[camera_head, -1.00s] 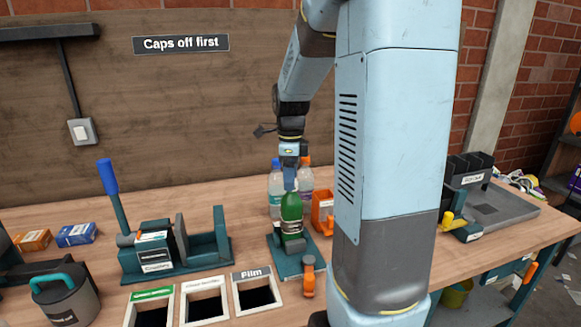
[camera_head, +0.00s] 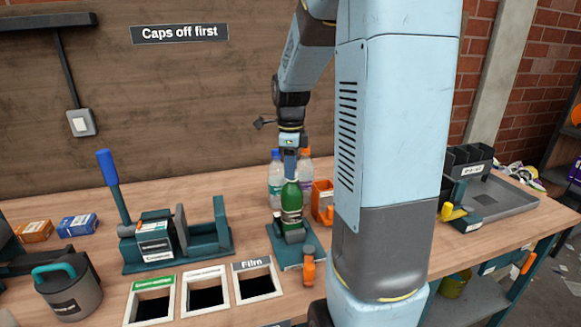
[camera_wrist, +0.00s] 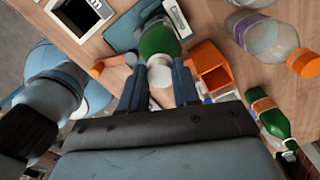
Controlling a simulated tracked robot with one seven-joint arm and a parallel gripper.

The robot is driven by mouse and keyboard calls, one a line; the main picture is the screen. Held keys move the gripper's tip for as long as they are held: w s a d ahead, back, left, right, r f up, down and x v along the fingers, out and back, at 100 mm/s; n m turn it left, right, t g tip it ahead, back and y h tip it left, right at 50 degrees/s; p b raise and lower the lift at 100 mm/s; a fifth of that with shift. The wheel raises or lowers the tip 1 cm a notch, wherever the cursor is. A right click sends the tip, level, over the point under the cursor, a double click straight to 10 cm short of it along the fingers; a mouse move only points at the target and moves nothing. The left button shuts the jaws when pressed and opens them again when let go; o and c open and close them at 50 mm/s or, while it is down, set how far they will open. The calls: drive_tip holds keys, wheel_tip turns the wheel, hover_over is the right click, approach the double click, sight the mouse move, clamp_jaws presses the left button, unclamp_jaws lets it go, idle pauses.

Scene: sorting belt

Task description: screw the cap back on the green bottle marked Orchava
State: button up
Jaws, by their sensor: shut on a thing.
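The green bottle (camera_head: 291,203) stands upright in a teal holder (camera_head: 312,244) with a grey clamp on the bench. Its label is too small to read. My gripper (camera_head: 290,178) points straight down at the bottle's top. In the wrist view, my gripper (camera_wrist: 159,92) has its two blue-grey fingers on either side of a pale round cap (camera_wrist: 160,77) and is shut on it. The cap is in line with the green bottle (camera_wrist: 160,40). I cannot tell whether the cap touches the neck.
Two clear bottles (camera_head: 276,184) stand close behind. An orange bin (camera_head: 323,200) is to the right. Another green bottle (camera_wrist: 272,120) shows in the wrist view. A teal press with a blue lever (camera_head: 107,172) and open bins (camera_head: 204,275) are at left and front.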

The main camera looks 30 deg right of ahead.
drive_tip(key=c, duration=0.5)
drive_tip(key=shift+o, duration=0.2)
drive_tip(key=shift+m, duration=1.2)
drive_tip(key=o, duration=0.6)
drive_tip(key=shift+m, duration=0.4)
drive_tip(key=shift+c, duration=0.2)
drive_tip(key=o, duration=0.5)
drive_tip(key=shift+o, duration=0.2)
drive_tip(key=shift+r, duration=0.1)
wheel_tip(320, 180, up, 14)
drive_tip(key=f, duration=0.1)
drive_tip(key=s+a+f+n+t, duration=0.1)
drive_tip(key=s+a+n, duration=0.4)
drive_tip(key=s+n, duration=0.5)
drive_tip(key=s+a+f+n+t, duration=0.1)
drive_tip(key=s+a+n+t, duration=0.3)
drive_tip(key=s+n, duration=0.6)
drive_tip(key=a+n, duration=0.2)
drive_tip(key=n, duration=0.6)
drive_tip(key=shift+a+t, duration=0.2)
drive_tip(key=shift+t, duration=0.1)
